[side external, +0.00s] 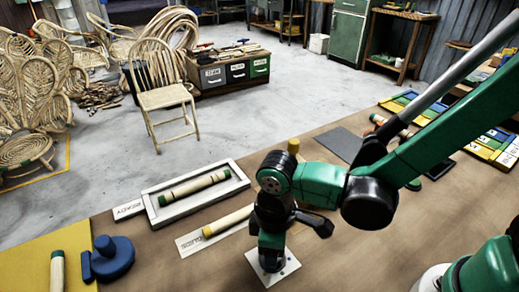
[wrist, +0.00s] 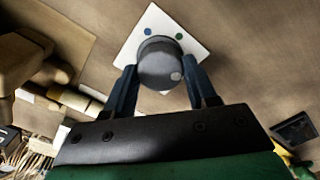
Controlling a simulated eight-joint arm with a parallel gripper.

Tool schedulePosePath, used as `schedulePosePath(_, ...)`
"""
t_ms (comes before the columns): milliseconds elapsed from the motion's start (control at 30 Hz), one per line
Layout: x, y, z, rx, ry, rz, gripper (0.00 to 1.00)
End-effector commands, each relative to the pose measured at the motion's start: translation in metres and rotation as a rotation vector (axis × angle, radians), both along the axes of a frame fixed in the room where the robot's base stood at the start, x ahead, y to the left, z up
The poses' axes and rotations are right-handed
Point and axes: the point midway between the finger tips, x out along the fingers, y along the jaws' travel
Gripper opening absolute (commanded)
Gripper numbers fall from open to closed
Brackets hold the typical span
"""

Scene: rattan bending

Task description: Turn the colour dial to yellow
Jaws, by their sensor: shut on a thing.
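The colour dial is a round grey knob (wrist: 160,62) on a white square plate (wrist: 151,18). In the wrist view a blue dot and a green dot show on the plate beyond the knob. A pale dot marks the knob's top at its lower right. No yellow dot shows on the plate there. My gripper (wrist: 161,78) is shut on the knob, one dark blue finger on each side. In the side view my gripper (side external: 269,258) points down over the white plate (side external: 292,266), and the knob is hidden behind it.
A white tray (side external: 150,212) with a bound rattan pole (side external: 195,187) lies left of my gripper. Another pole (side external: 228,221) lies on a white labelled plate beside it. A blue fixture (side external: 112,258) stands at the far left, and a dark grey mat (side external: 341,143) lies behind my arm.

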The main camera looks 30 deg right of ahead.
Motion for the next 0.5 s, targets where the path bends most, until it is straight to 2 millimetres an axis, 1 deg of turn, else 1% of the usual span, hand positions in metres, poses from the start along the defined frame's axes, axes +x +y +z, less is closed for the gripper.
schedulePosePath(200,0.0003,0.0003,-0.0002,0.001,-0.001,-0.060,0.00)
schedulePosePath(500,0.0003,0.0004,-0.0003,0.001,-0.001,-0.078,0.00)
